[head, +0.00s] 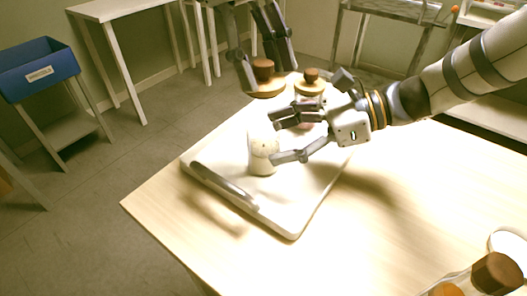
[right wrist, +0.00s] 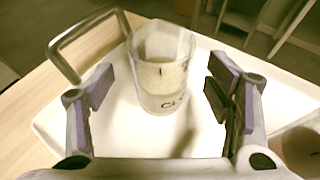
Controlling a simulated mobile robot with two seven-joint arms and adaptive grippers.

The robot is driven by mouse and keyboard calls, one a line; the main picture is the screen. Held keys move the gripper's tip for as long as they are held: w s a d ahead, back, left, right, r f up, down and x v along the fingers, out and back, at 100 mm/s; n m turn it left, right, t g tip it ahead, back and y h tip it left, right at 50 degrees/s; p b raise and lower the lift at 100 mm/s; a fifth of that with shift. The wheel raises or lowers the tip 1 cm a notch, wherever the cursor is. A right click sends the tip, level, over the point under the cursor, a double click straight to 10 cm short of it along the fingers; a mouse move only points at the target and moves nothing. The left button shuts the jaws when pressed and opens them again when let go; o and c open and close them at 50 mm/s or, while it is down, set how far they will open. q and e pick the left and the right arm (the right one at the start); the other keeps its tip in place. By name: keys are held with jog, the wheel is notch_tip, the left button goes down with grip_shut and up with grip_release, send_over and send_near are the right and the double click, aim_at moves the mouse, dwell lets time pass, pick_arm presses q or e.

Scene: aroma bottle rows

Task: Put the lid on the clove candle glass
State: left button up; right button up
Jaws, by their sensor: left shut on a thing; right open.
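The clove candle glass (head: 263,150) stands upright and uncovered on the white tray (head: 285,222). In the right wrist view the glass (right wrist: 162,72) shows pale wax and a label with letters like "CLO". My right gripper (head: 287,140) is open beside the glass. In its wrist view the glass stands ahead between the spread fingers (right wrist: 163,95), with gaps on both sides. My left gripper (head: 268,70) is shut on a round wooden lid (head: 264,86) with a darker knob, held above the tray's far part, beyond the glass.
Another jar with a wooden knobbed lid (head: 309,86) stands at the tray's far end. The tray's metal handle (head: 224,187) is on its near left side. A brown-capped bottle (head: 497,272) is at the table's lower right. The table's middle is clear. A blue bin (head: 38,70) stands off left.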

aim_at(257, 78)
jog(key=shift+x, duration=1.45)
grip_shut()
pick_arm(q)
jog(key=shift+f, duration=2.4)
jog(key=shift+f, duration=0.9)
jog(key=shift+f, duration=0.65)
jog(key=o, duration=1)
jog(key=shift+o, duration=0.2)
